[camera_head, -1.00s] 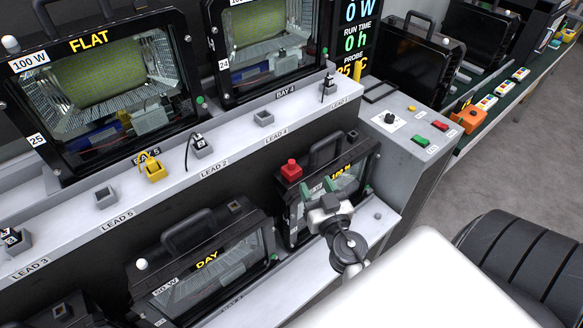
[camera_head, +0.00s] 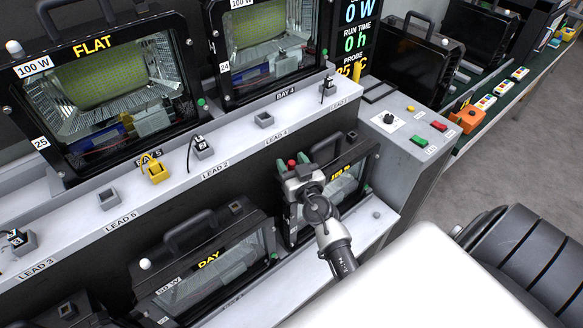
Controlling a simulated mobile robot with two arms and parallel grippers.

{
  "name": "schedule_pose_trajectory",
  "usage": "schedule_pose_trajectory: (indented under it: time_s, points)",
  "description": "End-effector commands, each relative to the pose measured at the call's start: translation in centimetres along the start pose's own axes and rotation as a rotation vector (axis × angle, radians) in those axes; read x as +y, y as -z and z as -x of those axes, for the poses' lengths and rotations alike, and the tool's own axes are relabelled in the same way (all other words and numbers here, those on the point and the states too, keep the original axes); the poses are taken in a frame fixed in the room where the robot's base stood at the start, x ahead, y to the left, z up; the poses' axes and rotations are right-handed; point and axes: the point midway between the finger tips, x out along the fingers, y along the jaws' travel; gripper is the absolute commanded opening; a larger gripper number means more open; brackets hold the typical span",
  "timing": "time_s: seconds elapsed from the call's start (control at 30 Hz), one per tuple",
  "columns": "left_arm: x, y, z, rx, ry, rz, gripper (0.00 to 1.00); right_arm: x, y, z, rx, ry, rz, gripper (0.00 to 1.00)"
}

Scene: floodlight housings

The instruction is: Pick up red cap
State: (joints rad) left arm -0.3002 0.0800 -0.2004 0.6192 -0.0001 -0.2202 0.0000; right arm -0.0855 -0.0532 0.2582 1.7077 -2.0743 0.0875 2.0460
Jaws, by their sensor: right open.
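The red cap (camera_head: 292,163) sits at the top left corner of a black floodlight housing (camera_head: 352,157) on the lower shelf. Only a small part of the cap shows, as my right gripper covers the rest. My right gripper (camera_head: 293,162) is open, with its green-tipped fingers on either side of the cap. Whether the fingers touch it I cannot tell. My left gripper is out of view.
The housing's carry handle (camera_head: 327,145) rises close to the right of my gripper. The upper ledge with lead sockets (camera_head: 264,119) runs just behind. Another housing marked DAY (camera_head: 208,262) stands to the left. A control panel (camera_head: 405,125) with buttons is at the right.

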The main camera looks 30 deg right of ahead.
Motion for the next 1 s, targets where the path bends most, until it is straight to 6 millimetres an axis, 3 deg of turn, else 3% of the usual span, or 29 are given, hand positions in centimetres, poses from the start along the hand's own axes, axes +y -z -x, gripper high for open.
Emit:
schedule_pose_trajectory:
  time_s: [0.27, 0.6, 1.0]
  points:
    - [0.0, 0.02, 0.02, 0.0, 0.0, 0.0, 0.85, 0.0, -0.05, -0.4, -0.001, 0.0, -0.001, 0.5]
    - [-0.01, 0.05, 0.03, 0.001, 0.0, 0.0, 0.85, 0.0, -0.05, -0.38, -0.001, 0.0, -0.001, 0.0]
    - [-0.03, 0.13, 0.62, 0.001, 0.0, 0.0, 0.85, 0.0, 0.54, -0.38, -0.001, 0.0, -0.001, 0.0]
